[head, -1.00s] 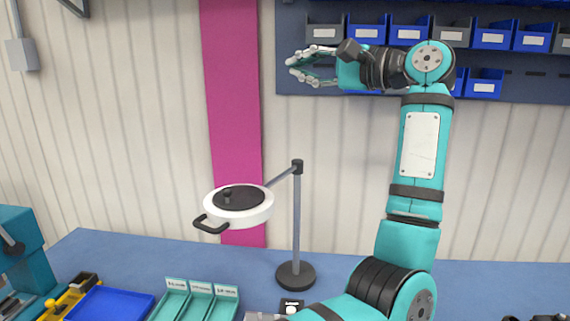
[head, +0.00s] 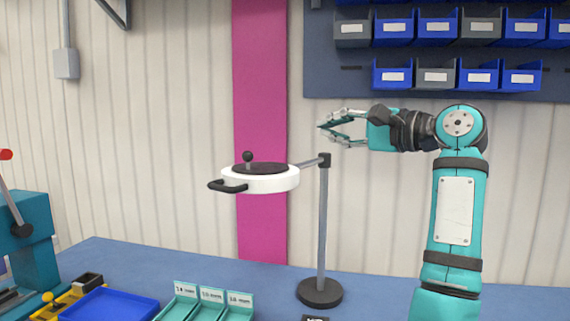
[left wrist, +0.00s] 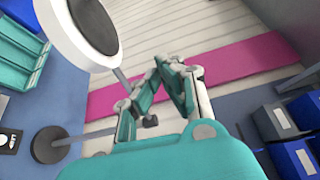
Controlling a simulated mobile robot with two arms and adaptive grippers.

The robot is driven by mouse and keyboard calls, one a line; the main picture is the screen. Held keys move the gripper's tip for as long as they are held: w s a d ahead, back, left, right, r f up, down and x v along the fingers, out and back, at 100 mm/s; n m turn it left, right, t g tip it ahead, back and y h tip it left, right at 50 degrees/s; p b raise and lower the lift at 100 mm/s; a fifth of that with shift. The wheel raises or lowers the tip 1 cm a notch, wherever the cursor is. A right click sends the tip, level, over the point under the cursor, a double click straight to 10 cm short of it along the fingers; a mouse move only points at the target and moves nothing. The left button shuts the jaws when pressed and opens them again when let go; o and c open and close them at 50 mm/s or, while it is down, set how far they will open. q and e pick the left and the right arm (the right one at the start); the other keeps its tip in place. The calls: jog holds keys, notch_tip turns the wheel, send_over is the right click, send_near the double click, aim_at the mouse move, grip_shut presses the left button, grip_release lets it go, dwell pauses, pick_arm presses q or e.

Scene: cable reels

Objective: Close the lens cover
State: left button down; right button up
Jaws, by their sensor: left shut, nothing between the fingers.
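The magnifier lamp has a white round head (head: 262,181) with a black handle (head: 228,187) on its left. Its black lens cover (head: 268,168), with a round knob (head: 248,157), appears to lie flat on top of the head. In the left wrist view the white head (left wrist: 60,32) and dark cover (left wrist: 94,25) show at top left, cut off by the frame. My left gripper (head: 322,124) is shut and empty, above and right of the lamp head in the picture, fingers pointing left. It also shows in the left wrist view (left wrist: 172,66). My right gripper is out of view.
The lamp's grey post (head: 323,225) stands on a black round base (head: 320,293) on the blue table. Teal trays (head: 210,307) and a blue tray (head: 110,305) lie at the front left. Blue and grey bins (head: 437,28) hang on the back wall.

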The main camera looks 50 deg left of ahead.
pick_arm(q)
jog(key=p, duration=0.3)
send_over(284, 165)
jog(key=w, duration=0.1)
jog(key=shift+a+f, duration=0.2)
jog(key=shift+f, duration=0.05)
jog(key=shift+s+d, duration=0.35)
jog(key=shift+s, duration=0.05)
jog(key=shift+a, duration=0.15)
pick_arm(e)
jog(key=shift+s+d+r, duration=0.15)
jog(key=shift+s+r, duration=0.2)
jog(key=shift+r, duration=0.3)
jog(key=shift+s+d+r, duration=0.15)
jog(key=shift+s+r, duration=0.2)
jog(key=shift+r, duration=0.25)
pick_arm(q)
jog(key=shift+f, duration=0.1)
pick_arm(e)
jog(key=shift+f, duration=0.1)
